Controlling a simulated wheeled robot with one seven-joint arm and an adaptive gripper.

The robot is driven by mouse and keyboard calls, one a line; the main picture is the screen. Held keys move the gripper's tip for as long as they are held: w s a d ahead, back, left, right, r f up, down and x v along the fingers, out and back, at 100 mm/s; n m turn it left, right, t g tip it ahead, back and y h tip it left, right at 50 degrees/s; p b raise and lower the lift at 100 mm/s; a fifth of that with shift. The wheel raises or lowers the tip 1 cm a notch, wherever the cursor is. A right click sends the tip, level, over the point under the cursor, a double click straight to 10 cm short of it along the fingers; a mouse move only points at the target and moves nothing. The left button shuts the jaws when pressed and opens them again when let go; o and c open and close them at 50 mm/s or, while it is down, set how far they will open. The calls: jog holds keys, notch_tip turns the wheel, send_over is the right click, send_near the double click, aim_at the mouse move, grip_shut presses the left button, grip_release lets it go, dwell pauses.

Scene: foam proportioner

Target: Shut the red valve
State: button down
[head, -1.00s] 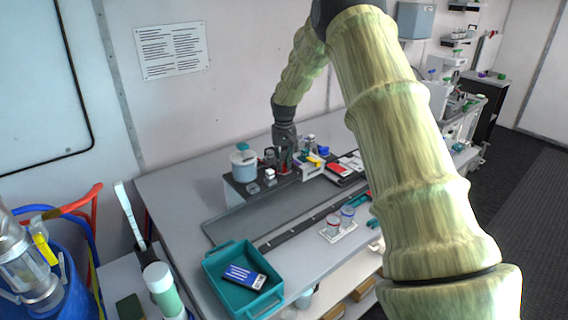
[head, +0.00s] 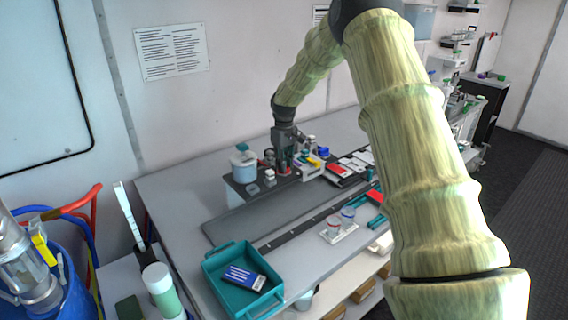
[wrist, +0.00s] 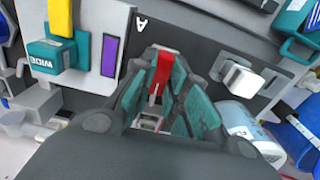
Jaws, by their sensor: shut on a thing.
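The red valve (wrist: 162,70) shows in the wrist view as a red lever lying between the teal finger pads. In the head view a bit of red (head: 285,171) shows at the fingertips, and my fingers hide most of the valve. My gripper (wrist: 158,95) is shut on the red lever, with a pad on each side of it. In the head view my gripper (head: 284,163) points down onto the dark unit on the bench. The valve's body below the lever is mostly hidden by the fingers.
A white-and-blue pot (head: 244,166) stands left of my gripper. In the wrist view a yellow lever on a teal block (wrist: 52,56), a purple label (wrist: 109,56) and a white knob (wrist: 240,78) are close by. A teal tray (head: 222,288) sits at the bench front.

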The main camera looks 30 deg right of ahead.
jog(key=shift+s+f, duration=0.15)
jog(key=shift+f, duration=0.1)
jog(key=c, duration=1.4)
grip_release()
jog(key=shift+r, duration=0.1)
notch_tip(320, 180, up, 12)
jog(key=shift+d+f, duration=0.1)
